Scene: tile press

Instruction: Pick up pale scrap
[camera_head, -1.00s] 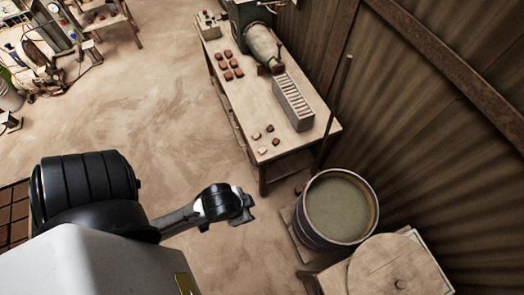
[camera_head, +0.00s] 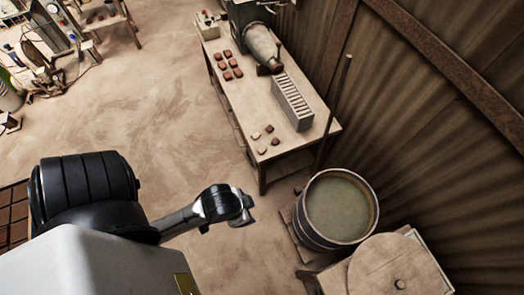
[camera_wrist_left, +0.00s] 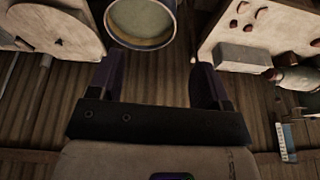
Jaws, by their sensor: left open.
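The pale scrap (camera_head: 262,150) is a small light lump near the front end of the long worktable (camera_head: 300,148). A few other small scraps (camera_head: 270,128), some darker, lie close beside it. My left gripper (camera_head: 248,208) is out over the floor, in front of the table's near end and apart from the scraps. In the left wrist view its two fingers (camera_wrist_left: 156,85) are spread with nothing between them. The scraps are small at that view's upper right, and I cannot tell which is the pale one there. My right gripper is not in view.
A drum of murky liquid (camera_head: 340,208) stands right of my gripper, with a round wooden lid or disc (camera_head: 393,270) nearby. A slotted grey block (camera_head: 293,102), reddish-brown pieces (camera_head: 228,65) and a press machine (camera_head: 262,45) occupy the table. The corrugated wall (camera_head: 430,120) lies behind. Floor on the left is open.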

